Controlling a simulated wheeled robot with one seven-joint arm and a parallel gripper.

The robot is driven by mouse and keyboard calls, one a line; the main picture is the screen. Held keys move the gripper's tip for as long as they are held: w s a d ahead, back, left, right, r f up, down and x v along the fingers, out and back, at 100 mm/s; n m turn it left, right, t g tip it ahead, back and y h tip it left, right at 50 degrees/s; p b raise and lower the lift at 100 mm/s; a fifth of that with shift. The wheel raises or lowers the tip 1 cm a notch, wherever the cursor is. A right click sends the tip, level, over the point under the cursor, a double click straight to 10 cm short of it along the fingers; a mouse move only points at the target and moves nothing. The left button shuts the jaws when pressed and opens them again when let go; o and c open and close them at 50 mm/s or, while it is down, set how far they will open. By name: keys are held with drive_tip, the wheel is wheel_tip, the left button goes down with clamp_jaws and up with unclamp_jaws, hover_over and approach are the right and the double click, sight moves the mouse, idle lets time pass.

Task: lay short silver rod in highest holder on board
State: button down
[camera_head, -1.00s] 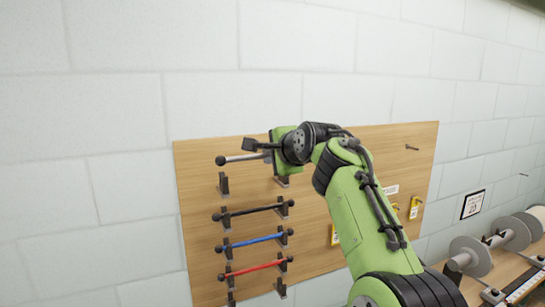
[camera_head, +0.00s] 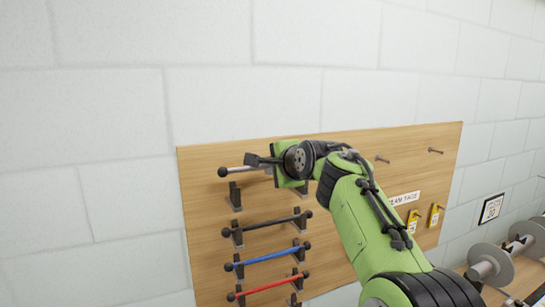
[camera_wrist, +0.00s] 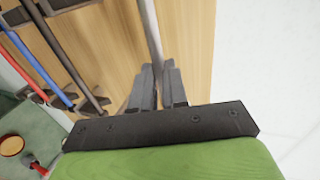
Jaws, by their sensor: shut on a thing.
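The short silver rod (camera_head: 243,169) has a black ball end showing on its left. My gripper (camera_head: 262,161) is shut on it. In the head view the rod appears a little above the highest holder, whose left bracket (camera_head: 234,196) is empty. The right bracket (camera_head: 300,188) of that holder is partly hidden by my gripper. In the wrist view the rod (camera_wrist: 152,35) runs up from between the fingertips (camera_wrist: 156,75). I cannot tell the gap between rod and brackets. The wooden board (camera_head: 205,215) hangs on the wall.
Below, a black rod (camera_head: 268,222), a blue rod (camera_head: 275,257) and a red rod (camera_head: 268,286) lie in their own holders. Bare pegs (camera_head: 436,151) stick out at the board's upper right. Yellow tags (camera_head: 413,221) hang lower right. Wall above is clear.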

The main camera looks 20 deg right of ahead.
wheel_tip(320, 180, down, 4)
drive_tip(key=b, duration=0.3)
drive_tip(key=shift+f, duration=0.25)
drive_tip(key=shift+f+b, duration=0.45)
idle(0.4)
drive_tip(key=c, duration=1.1)
unclamp_jaws()
